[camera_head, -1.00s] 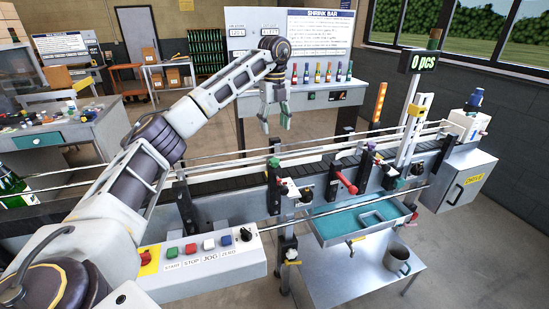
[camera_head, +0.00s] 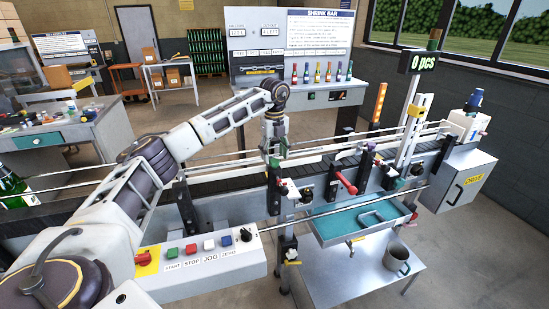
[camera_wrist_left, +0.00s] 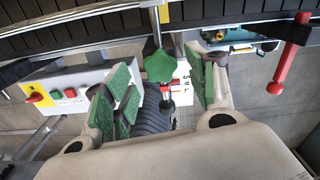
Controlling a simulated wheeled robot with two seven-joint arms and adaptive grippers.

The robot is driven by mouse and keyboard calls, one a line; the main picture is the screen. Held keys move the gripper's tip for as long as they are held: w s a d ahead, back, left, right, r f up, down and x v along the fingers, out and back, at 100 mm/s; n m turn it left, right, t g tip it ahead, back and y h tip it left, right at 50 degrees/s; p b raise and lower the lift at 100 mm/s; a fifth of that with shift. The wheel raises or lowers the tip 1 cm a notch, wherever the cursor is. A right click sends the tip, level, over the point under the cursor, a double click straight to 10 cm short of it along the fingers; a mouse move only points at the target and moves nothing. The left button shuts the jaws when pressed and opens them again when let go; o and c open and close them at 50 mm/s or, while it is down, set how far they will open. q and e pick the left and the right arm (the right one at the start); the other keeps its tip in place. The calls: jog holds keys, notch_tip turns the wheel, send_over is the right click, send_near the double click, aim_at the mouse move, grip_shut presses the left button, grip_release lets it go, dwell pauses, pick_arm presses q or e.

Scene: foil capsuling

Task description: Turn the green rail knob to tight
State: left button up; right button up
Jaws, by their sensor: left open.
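The green rail knob (camera_wrist_left: 159,66) is star-shaped and sits on a post at the conveyor's near side. In the left wrist view it lies between the green-padded fingers of my left gripper (camera_wrist_left: 164,90), which is open, with a gap on both sides of the knob. In the head view my left gripper (camera_head: 275,150) reaches down over the conveyor, right at the green knob (camera_head: 274,162), whose lower part shows below the fingers. A small white plate with letters (camera_wrist_left: 183,80) sits beside the knob's post, partly hidden. My right gripper is not in view.
A red-handled lever (camera_head: 346,183) stands right of the knob and also shows in the wrist view (camera_wrist_left: 290,52). The control box (camera_head: 205,265) with buttons is at the lower left. A teal tray (camera_head: 335,228) hangs off the conveyor's front. Guard rails run along the conveyor.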

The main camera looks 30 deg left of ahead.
pick_arm(q)
jog(key=shift+f, duration=1)
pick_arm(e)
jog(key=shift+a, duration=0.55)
